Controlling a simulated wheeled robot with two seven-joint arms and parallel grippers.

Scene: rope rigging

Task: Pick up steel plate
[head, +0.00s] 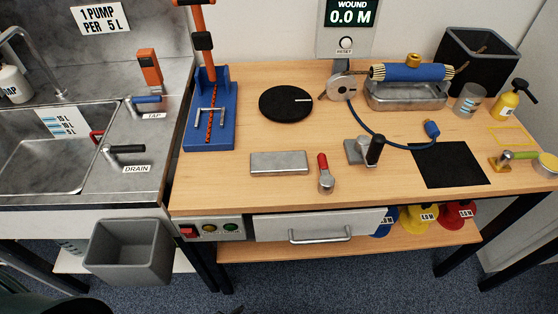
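Neither of my grippers can be made out in the head view. A dark rounded shape and a small dark tip show at the bottom edge, too little to identify.
A red-handled tool (324,174) lies just right of the plate. A blue stand (211,120) is to its left, a black disc (286,103) behind it, and a metal clamp block (362,151) further right. A drawer (320,224) sits below the bench top.

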